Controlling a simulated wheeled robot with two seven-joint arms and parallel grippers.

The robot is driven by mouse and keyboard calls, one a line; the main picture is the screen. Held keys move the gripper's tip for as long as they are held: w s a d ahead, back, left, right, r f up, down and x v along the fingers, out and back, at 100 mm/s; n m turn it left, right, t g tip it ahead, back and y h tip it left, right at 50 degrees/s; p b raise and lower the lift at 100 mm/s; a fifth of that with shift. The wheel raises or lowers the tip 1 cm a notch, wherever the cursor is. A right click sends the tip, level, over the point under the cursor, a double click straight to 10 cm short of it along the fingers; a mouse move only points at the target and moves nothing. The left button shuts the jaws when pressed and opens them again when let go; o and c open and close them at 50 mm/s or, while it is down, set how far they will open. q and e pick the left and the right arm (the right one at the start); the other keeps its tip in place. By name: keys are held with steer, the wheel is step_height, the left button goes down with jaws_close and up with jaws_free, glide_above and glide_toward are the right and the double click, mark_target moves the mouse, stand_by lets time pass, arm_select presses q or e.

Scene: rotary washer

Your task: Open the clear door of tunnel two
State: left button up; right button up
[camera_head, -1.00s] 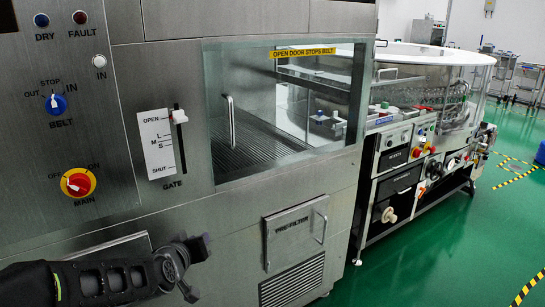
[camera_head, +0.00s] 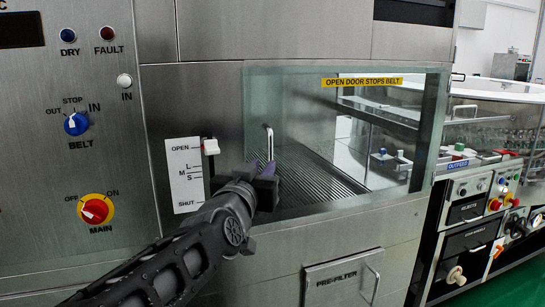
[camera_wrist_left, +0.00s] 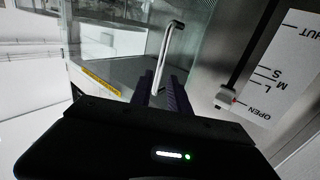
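The clear door (camera_head: 300,105) is a glass pane with a yellow "OPEN DOOR STOPS BELT" label, set in the steel machine front; it looks closed. Its upright metal handle (camera_head: 269,140) is near the pane's left side and also shows in the left wrist view (camera_wrist_left: 172,42). My left gripper (camera_head: 263,166) is at the handle's lower end in the head view. In the left wrist view its two dark fingers (camera_wrist_left: 160,78) are apart, with the handle lined up between them. Contact cannot be told. My right gripper is not in view.
Left of the door are the gate slider (camera_head: 211,147), blue belt knob (camera_head: 76,123) and red main switch (camera_head: 95,209). The pre-filter panel (camera_head: 343,278) is below. A control console (camera_head: 468,199) and round clear-walled machine stand at right. Green floor is clear there.

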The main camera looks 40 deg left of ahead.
mark_target(270, 157)
arm_select(q)
steer(key=p+x, duration=0.1)
steer(key=x, duration=0.6)
steer(key=shift+w+a, duration=0.2)
steer(key=shift+w, duration=0.15)
steer(key=shift+c, duration=0.4)
jaws_close()
stand_by(0.7)
